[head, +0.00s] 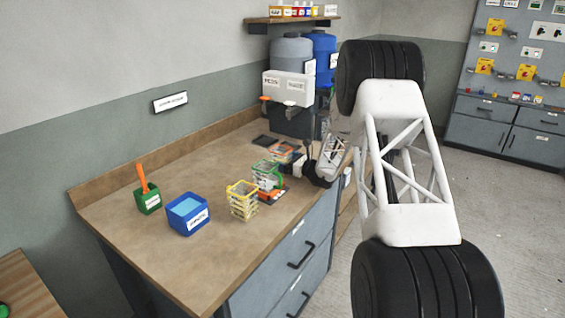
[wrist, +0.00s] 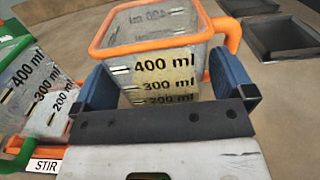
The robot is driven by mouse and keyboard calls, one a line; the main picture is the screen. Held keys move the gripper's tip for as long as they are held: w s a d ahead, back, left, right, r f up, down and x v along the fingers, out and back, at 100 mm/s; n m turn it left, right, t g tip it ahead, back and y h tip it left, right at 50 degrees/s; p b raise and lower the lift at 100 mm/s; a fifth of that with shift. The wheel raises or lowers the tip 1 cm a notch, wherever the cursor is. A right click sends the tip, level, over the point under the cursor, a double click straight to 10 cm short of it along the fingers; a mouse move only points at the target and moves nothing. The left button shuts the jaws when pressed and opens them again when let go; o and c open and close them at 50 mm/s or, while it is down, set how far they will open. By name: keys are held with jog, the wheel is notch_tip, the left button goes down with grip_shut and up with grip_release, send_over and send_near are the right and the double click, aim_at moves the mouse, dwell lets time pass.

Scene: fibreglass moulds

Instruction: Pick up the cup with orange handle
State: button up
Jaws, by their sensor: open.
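The cup with the orange handle (wrist: 160,68) is clear, with an orange rim and black millilitre marks. In the wrist view its orange handle (wrist: 228,32) sticks out at the upper right. My gripper (wrist: 166,82) is open, with one blue fingertip at each side of the cup's near wall. Whether the fingertips touch the cup, I cannot tell. In the head view the cup (head: 282,152) is small, on the bench just left of my gripper (head: 298,165).
A green-handled cup (wrist: 35,85) stands close on the left, on an orange-edged base marked STIR (wrist: 45,165). A yellow cup stack (head: 242,201), blue container (head: 187,214) and green box (head: 147,200) stand farther left. Dark trays (wrist: 282,38) lie beyond the cup. Tanks (head: 292,52) stand behind.

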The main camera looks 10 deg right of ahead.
jog(key=shift+x, duration=0.85)
jog(key=c, duration=1)
jog(key=shift+r, duration=5)
jog(key=shift+s, duration=0.1)
